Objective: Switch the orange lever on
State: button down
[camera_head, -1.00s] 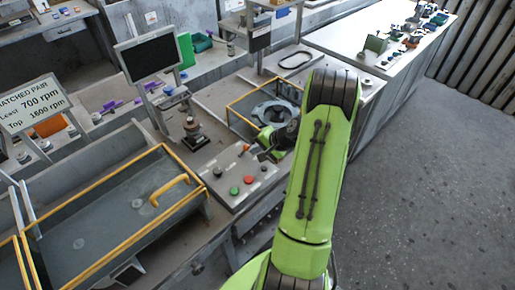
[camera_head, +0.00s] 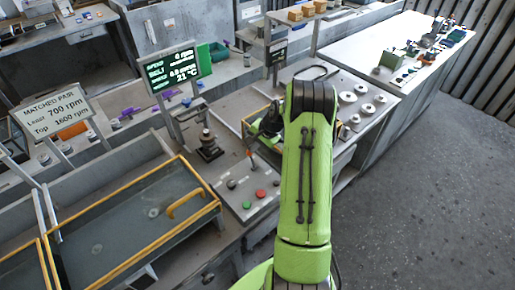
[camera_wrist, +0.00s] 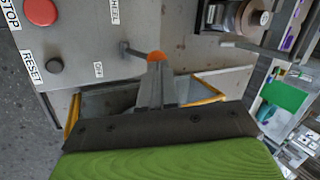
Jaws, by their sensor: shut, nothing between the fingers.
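The orange lever (camera_head: 249,153) stands on the grey control panel (camera_head: 232,205), behind the red and green buttons. In the wrist view its orange knob (camera_wrist: 156,56) shows just beyond my fingertips, with a thin grey stem running left to a pivot. A small label, too small to read surely, lies left of it. My gripper (camera_wrist: 155,74) is shut and empty, close to the knob; I cannot tell whether it touches. In the head view my gripper (camera_head: 266,128) is dark and partly hidden by my arm. The monitor (camera_head: 173,72) is lit, showing 0 rpm and 21 °C.
The panel has a red button (camera_head: 261,193) and a green button (camera_head: 247,204); the wrist view shows STOP and RESET labels. A yellow-edged tray (camera_head: 130,225) lies left. A sign (camera_head: 56,112) reads 700 and 1600 rpm. Open floor (camera_head: 430,210) is at the right.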

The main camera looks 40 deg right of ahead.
jog(key=shift+s+r+p, duration=0.1)
jog(key=shift+r+p, duration=0.45)
jog(key=shift+r, duration=0.3)
jog(key=shift+r, duration=0.1)
notch_tip(320, 180, up, 12)
jog(key=d+p, duration=0.1)
jog(key=d, duration=0.1)
jog(key=shift+s+d+r, duration=0.15)
jog(key=shift+s+d, duration=0.05)
jog(key=shift+d, duration=0.05)
